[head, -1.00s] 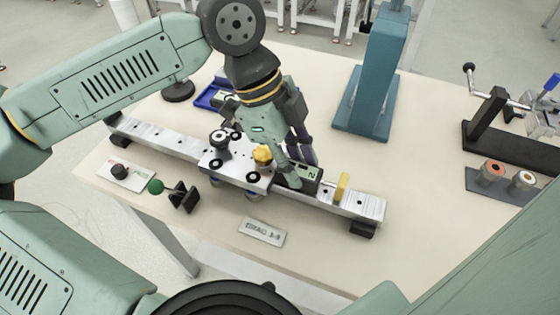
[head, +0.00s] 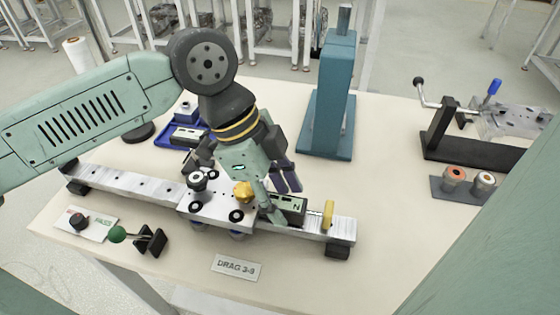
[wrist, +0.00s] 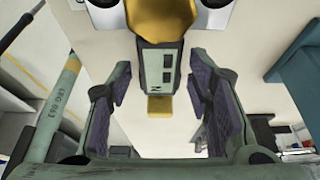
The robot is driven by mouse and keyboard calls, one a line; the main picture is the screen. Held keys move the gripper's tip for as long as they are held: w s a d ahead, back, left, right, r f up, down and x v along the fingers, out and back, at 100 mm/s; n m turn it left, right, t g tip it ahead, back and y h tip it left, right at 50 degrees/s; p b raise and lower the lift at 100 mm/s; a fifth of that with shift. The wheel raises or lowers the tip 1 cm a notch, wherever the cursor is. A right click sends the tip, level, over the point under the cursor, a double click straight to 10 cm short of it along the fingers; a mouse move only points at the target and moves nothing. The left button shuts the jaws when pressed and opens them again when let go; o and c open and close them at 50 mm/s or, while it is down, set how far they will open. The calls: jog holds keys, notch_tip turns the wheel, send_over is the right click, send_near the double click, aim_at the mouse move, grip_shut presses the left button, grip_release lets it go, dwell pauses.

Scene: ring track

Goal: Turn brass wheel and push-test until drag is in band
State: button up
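The brass wheel (head: 243,192) is a yellow lobed knob on top of the silver carriage (head: 216,208), which sits on a long rail (head: 118,187). It also shows at the top of the wrist view (wrist: 160,14). A green-grey force gauge (head: 291,207), marked N, lies right of the wheel, with a yellow end pad (head: 327,214). My gripper (head: 284,201) points down over the gauge. In the wrist view my gripper (wrist: 160,95) has its purple-padded fingers spread apart, with the gauge (wrist: 159,70) showing between them and gaps on both sides. Its reading is not legible.
A card reads DRAG (head: 237,267), its numbers blurred. A green-balled lever (head: 118,234) and a PASS plate (head: 102,225) stand front left. A blue tray (head: 164,142) lies behind the rail. A teal column (head: 328,105) stands behind. A crank fixture (head: 440,133) stands right.

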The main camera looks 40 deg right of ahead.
jog(key=shift+w+r, duration=0.1)
jog(key=v, duration=1.1)
jog(key=shift+r, duration=0.4)
jog(key=shift+a, duration=0.1)
